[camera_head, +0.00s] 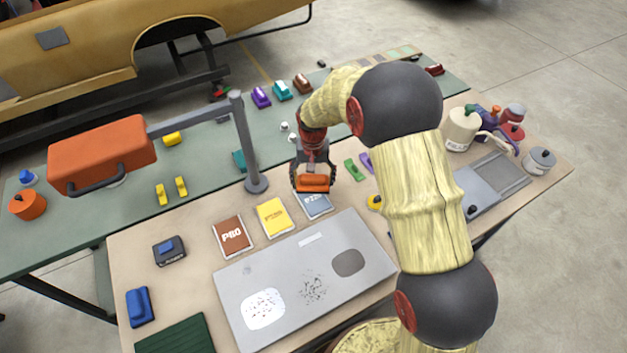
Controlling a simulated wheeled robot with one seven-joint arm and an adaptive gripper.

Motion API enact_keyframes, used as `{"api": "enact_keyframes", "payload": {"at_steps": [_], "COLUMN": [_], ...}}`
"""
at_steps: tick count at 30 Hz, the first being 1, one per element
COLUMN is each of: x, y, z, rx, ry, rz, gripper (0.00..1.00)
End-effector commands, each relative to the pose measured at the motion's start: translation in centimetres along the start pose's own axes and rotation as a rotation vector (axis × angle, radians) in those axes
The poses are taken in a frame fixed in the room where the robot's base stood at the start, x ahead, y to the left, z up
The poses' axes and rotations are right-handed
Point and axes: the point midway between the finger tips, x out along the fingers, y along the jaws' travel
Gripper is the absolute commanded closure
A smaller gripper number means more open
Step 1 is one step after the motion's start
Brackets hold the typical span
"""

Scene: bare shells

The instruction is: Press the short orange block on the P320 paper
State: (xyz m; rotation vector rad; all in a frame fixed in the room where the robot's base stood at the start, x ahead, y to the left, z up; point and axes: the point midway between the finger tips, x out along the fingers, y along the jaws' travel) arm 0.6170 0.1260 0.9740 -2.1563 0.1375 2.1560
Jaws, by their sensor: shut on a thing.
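My gripper (313,172) points down at the middle of the bench and is shut on a short orange block (314,184). The block is at or just above the far edge of a blue-grey paper (318,206), whose partly hidden label appears to be P320. Block and gripper cover the paper's far part; I cannot tell whether the block touches it. To its left lie a yellow paper (273,217) and a brown paper marked P80 (233,235).
A grey panel (360,238) with marked patches lies in front of the papers. A grey post (246,150) carries a large orange box (103,153) on its arm to the left. Green and purple blocks (354,169) lie right of my gripper. My arm hides the bench's right-middle.

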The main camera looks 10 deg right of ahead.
Motion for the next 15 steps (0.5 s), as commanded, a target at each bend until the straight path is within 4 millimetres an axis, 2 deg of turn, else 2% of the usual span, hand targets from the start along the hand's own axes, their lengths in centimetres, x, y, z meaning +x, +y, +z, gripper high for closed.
{"api": "enact_keyframes", "payload": {"at_steps": [8,15], "x": [1.9,4.3], "y": [0.0,0.0], "z": [0.0,0.0], "rx": [0.001,0.000], "ry": [0.000,-0.001], "rz": [0.000,0.000], "gripper": [0.49,0.49]}}
